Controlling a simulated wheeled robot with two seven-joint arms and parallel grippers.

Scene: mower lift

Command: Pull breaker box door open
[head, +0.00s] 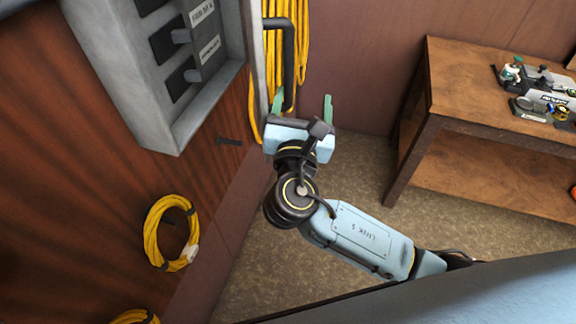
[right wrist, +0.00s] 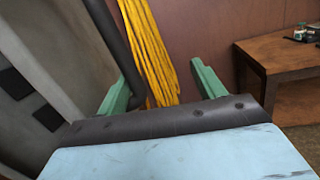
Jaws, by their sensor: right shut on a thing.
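The grey breaker box (head: 165,75) is on the wood wall at upper left, with its dark switches showing. Its door (head: 257,60) stands swung out, seen nearly edge-on at the box's right side. A black bar handle (head: 290,65) is on the door's right face; it also shows in the right wrist view (right wrist: 118,45). The handle lies close to the left green finger, and a gap shows towards the other finger. My left gripper is out of view.
Yellow cable (head: 272,50) hangs on the wall behind the handle. A coiled yellow cable (head: 152,232) hangs lower left. A wooden workbench (head: 460,90) with tools stands at right. Carpeted floor (head: 350,175) is clear between wall and bench.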

